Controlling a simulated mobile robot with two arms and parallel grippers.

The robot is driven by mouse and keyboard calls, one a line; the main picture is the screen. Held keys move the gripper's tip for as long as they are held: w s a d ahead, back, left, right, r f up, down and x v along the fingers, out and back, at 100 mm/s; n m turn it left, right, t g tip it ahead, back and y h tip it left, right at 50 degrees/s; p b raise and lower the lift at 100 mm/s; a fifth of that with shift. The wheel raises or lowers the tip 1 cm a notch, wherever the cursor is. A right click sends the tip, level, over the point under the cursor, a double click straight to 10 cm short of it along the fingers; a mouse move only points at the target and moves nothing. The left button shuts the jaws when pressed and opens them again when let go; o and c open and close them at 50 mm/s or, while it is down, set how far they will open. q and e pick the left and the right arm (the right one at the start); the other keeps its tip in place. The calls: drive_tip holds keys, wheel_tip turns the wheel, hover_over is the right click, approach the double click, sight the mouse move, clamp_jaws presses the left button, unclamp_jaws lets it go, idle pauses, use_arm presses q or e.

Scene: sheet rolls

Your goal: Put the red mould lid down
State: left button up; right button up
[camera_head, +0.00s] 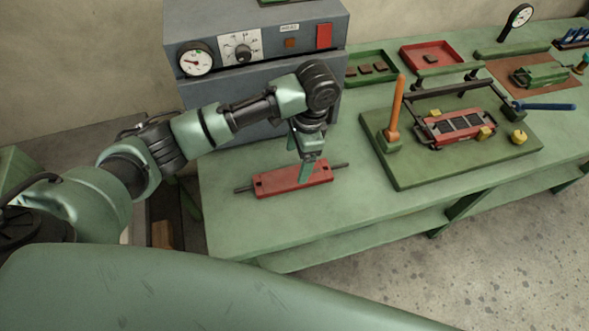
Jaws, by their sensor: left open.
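The red mould lid (285,180) lies on the green bench top, a flat red bar with dark rods sticking out at both ends. My left gripper (307,172) points down at the lid's right half. It is open, and its fingers overlap the lid in the picture; whether they touch it I cannot tell. A red mould body (457,130) with dark cavities sits on the green fixture plate to the right. My right gripper is not in view.
A grey control box (258,50) with a gauge stands behind my left arm. The fixture plate (420,172) carries an upright orange handle (397,105). Green (385,58) and red (457,46) trays are at the back. The bench (270,235) is clear in front of the lid.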

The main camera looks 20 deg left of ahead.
use_arm(q)
drive_tip(key=r, duration=0.5)
drive_tip(key=shift+w+d+r, duration=0.15)
drive_tip(key=shift+w+d, duration=0.1)
drive_tip(key=shift+d, duration=0.05)
